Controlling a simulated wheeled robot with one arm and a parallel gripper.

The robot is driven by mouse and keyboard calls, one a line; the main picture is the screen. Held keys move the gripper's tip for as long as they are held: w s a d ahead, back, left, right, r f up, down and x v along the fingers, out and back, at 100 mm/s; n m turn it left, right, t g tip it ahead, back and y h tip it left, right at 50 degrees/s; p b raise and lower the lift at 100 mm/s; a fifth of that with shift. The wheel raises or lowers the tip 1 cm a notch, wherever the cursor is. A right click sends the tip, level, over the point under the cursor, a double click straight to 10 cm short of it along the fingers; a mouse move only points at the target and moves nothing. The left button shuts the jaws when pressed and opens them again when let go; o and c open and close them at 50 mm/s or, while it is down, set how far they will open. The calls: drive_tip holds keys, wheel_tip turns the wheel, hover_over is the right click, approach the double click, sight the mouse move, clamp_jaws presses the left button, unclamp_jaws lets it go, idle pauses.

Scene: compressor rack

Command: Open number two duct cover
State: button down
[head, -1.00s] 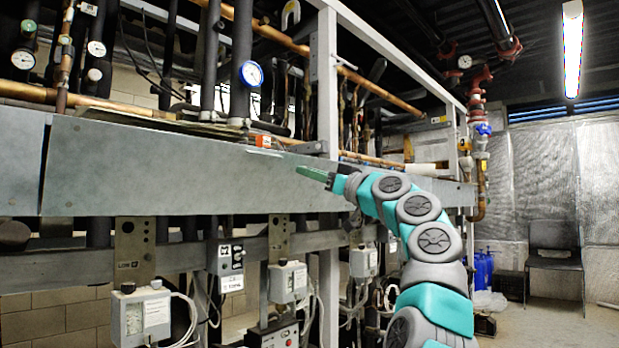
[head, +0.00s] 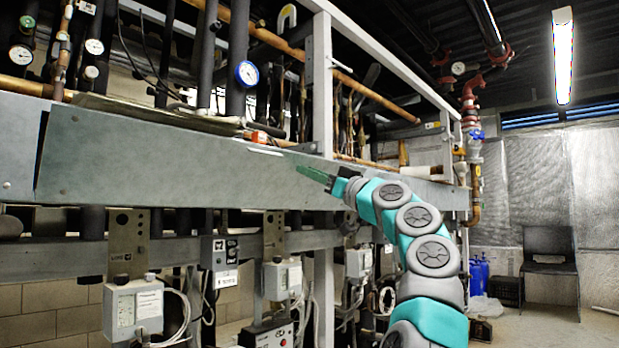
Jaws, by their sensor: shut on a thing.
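The duct covers are long grey sheet-metal panels along the front of the rack. The long middle panel, which I take as the number two duct cover (head: 180,160), runs from a dark seam at the left to behind my gripper. A short pale strip (head: 265,150) lies along its upper part. No number is readable on it. My gripper (head: 314,174), with slim green fingers, is at the right part of this panel, pointing left. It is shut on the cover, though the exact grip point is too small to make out. My arm hides the panel's right end.
Another panel (head: 18,150) adjoins at the left. Above are pipes and a blue-rimmed gauge (head: 247,74); an upright post (head: 322,85) stands behind the panel. Below hang grey control boxes (head: 135,308) with loose cables. Open floor (head: 540,325) and a chair (head: 550,250) are at the right.

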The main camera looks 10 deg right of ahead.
drive_tip(key=shift+s+d, duration=0.1)
drive_tip(key=s+d+f+t+b, duration=0.1)
drive_tip(key=b, duration=0.2)
drive_tip(key=shift+f+y, duration=0.25)
drive_tip(key=shift+y, duration=0.15)
idle(0.4)
drive_tip(key=c, duration=1)
unclamp_jaws()
drive_tip(key=shift+s+r, duration=0.1)
drive_tip(key=shift+o, duration=1.2)
drive_tip(key=shift+a, duration=0.1)
